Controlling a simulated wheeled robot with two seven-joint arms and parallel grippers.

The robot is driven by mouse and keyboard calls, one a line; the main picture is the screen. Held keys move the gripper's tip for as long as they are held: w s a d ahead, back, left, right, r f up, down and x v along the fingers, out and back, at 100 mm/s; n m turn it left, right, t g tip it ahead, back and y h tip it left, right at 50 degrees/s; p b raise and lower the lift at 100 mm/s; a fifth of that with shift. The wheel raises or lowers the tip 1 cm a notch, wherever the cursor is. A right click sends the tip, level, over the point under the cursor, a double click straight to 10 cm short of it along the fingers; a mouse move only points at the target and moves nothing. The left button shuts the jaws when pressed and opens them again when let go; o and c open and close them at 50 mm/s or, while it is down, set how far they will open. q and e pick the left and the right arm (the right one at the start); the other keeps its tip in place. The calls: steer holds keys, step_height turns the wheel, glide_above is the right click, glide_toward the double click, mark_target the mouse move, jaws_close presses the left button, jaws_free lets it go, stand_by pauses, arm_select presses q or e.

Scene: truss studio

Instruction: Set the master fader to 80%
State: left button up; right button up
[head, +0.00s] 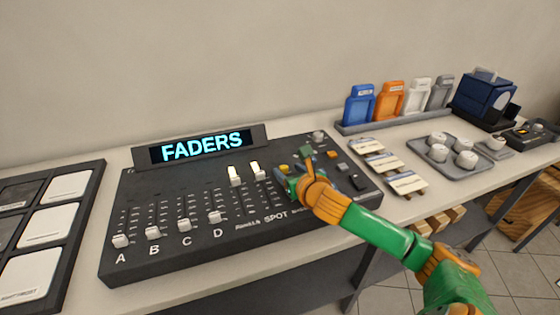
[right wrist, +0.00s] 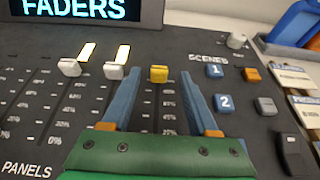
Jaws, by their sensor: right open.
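The fader console (head: 140,262) is a dark desk unit with a lit display reading FADERS. A yellow fader cap (right wrist: 158,73), the only yellow one, stands near the top of its track; its name label is hidden. It also shows in the head view (head: 283,169), just beyond my right gripper (head: 287,184). In the right wrist view, my right gripper (right wrist: 158,85) is open, its two blue fingers apart with the yellow cap between their tips. My left gripper is not in view.
Two white fader caps (right wrist: 69,68) (right wrist: 115,72) stand left of the yellow one, under lit bars. White faders A to D (head: 120,240) sit low at the left. Scene buttons (right wrist: 215,71) and a knob (right wrist: 236,40) lie to the right. A knob tray (head: 452,170) stands farther right.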

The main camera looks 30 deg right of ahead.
mark_target(284, 167)
steer(key=shift+w+d+f, duration=0.1)
steer(key=shift+w+f, duration=0.05)
steer(key=shift+w, duration=0.4)
steer(key=shift+x, duration=1.75)
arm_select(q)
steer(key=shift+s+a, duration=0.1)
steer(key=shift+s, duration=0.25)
arm_select(e)
steer(key=shift+s, duration=0.1)
steer(key=shift+c, duration=0.2)
jaws_close()
